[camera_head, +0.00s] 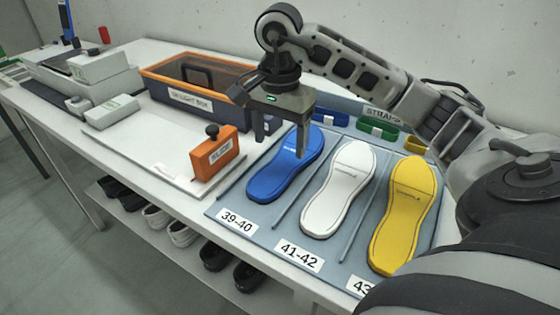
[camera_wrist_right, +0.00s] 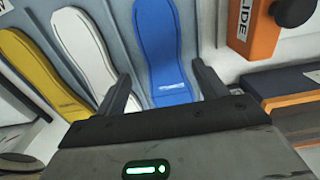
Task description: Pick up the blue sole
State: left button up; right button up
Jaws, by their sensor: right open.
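The blue sole (camera_head: 280,176) lies flat in the leftmost lane of the grey-blue mat (camera_head: 231,193), above the 39-40 label. My right gripper (camera_head: 279,142) is open and empty over the upper end of the blue sole, with its fingers pointing down. In the right wrist view the blue sole (camera_wrist_right: 160,45) shows between the two open fingers (camera_wrist_right: 166,90); contact cannot be told. My left gripper is not in view.
A white sole (camera_head: 340,190) and a yellow sole (camera_head: 404,215) lie to the right in their own lanes. An orange block marked SLIDE (camera_head: 214,155) stands on a white board to the left. An orange-rimmed box (camera_head: 190,103) stands behind. Strap pieces (camera_head: 377,129) lie at the back.

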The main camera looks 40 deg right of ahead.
aim_at(281, 167)
jog(key=shift+w+d+f, duration=0.1)
jog(key=shift+d+f, duration=0.05)
jog(key=shift+f, duration=1)
jog(key=shift+w+d+f, duration=0.1)
jog(key=shift+d+f, duration=0.05)
jog(key=shift+f, duration=1)
jog(key=shift+w+d+f, duration=0.1)
jog(key=shift+d+f, duration=0.05)
jog(key=shift+f, duration=1)
jog(key=c, duration=0.9)
jog(key=shift+r, duration=0.1)
jog(key=shift+r, duration=0.5)
jog(key=s+a+r+p, duration=0.1)
jog(key=s+a+r, duration=0.2)
jog(key=a+r, duration=0.3)
jog(key=s+a+r+p, duration=0.1)
jog(key=s+a+r, duration=0.2)
jog(key=a+r, duration=0.3)
jog(key=shift+s+a, duration=0.3)
